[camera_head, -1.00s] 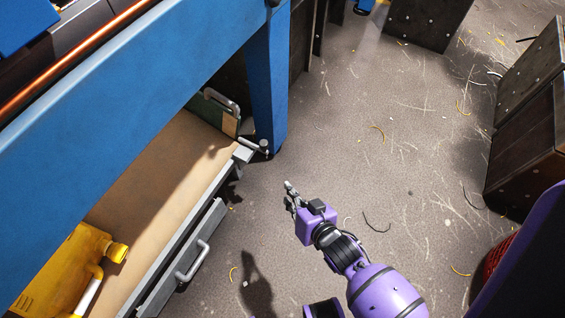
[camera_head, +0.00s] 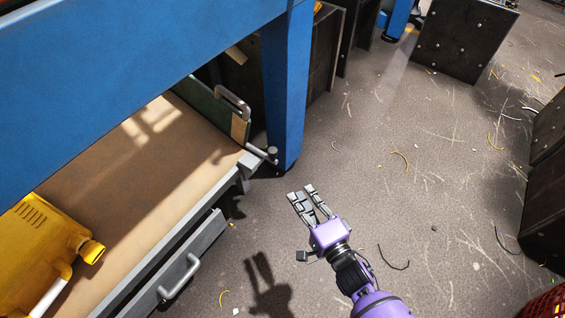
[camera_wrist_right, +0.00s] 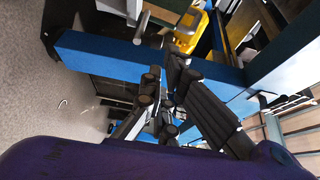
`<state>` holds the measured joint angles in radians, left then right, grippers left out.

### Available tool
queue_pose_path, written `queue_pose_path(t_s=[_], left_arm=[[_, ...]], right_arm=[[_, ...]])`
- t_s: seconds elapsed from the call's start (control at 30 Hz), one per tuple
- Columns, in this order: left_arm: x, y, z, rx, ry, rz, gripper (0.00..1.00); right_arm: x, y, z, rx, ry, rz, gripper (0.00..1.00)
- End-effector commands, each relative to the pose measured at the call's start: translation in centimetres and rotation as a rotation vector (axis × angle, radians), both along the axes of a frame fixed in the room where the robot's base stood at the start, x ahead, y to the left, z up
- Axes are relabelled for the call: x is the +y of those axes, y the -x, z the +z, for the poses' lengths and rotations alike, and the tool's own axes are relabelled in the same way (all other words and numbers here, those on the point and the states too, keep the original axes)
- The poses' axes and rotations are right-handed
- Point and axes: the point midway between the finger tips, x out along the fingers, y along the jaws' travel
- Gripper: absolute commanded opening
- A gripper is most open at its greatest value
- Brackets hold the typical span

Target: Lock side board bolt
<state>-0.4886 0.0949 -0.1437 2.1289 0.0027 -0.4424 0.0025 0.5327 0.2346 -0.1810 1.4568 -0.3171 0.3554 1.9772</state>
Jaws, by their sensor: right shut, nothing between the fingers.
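The bolt (camera_head: 271,154), a small grey pin with a rod, sits at the far corner of the wooden tray (camera_head: 150,165), beside the blue leg. The grey side board (camera_head: 188,268) with a metal handle hangs along the tray's right edge, tilted outward. My right gripper (camera_head: 302,191) is shut and empty. It is over the floor just right of and below the bolt in the head view, apart from it. Its dark fingers also show in the right wrist view (camera_wrist_right: 165,85). My left gripper is out of view.
A blue beam (camera_head: 130,45) and blue leg (camera_head: 287,90) stand close to the bolt. A green end board (camera_head: 212,105) closes the tray's far end. Floor to the right is open; dark boxes (camera_head: 545,180) stand beyond.

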Motion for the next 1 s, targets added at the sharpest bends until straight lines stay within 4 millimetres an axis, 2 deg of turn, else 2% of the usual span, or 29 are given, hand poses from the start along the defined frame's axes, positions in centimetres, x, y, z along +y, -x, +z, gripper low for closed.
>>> queue_pose_path(t_s=[0.3,0.47,1.0], left_arm=[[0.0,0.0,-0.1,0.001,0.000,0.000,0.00],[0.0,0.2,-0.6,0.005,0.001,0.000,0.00],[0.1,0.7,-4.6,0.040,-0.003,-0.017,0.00]], right_arm=[[0.0,-0.1,-0.1,0.003,-0.002,-0.001,0.00],[0.6,-1.2,-0.2,0.003,-0.002,-0.001,0.00],[5.4,-10.5,-0.9,0.004,-0.001,-0.001,0.00]])
